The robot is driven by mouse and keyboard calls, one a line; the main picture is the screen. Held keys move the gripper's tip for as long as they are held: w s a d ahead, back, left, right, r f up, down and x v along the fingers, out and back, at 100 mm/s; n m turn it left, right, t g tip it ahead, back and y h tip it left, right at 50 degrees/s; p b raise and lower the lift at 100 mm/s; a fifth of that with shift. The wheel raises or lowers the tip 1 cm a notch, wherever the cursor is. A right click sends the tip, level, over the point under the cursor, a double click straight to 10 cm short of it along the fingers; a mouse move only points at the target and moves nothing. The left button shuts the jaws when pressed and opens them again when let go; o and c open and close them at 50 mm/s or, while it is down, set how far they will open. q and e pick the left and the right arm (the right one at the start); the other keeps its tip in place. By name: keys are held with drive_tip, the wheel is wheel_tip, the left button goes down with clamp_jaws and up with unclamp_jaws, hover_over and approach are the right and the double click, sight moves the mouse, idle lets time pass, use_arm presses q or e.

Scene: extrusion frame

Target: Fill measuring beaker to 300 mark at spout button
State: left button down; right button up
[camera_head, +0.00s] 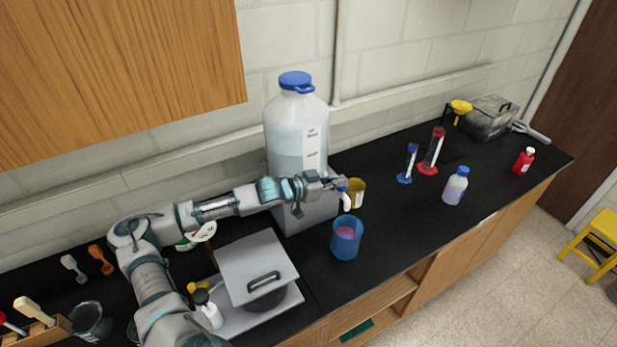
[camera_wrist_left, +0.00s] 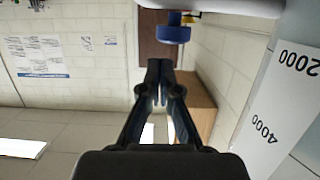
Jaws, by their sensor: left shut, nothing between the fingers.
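A large clear jug (camera_head: 296,135) with a blue cap and a graduated label stands on a grey block (camera_head: 305,215). A white spout (camera_head: 346,201) sticks out at the jug's lower right. In the left wrist view a blue round part (camera_wrist_left: 174,34), apparently the spout button, lies just beyond my fingertips. A blue beaker (camera_head: 346,240) with something pink inside stands on the counter, in front of the spout and not under it. Its marks are too small to read. My left gripper (camera_head: 338,183) is shut and empty beside the spout; contact is unclear. My right gripper is out of view.
A yellow cup (camera_head: 357,190) stands just behind the spout. Blue (camera_head: 407,165) and red (camera_head: 431,153) cylinders and a blue-capped bottle (camera_head: 456,186) stand to the right. The counter right of the beaker is clear.

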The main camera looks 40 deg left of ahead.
use_arm(q)
drive_tip(key=b+v, duration=0.2)
drive_tip(key=v, duration=0.8)
drive_tip(key=shift+d+r, duration=0.15)
drive_tip(key=shift+r, duration=0.3)
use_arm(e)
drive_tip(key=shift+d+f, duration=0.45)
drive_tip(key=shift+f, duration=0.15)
use_arm(q)
drive_tip(key=shift+s, duration=0.1)
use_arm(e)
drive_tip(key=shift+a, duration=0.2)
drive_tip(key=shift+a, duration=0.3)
use_arm(q)
drive_tip(key=shift+r, duration=0.1)
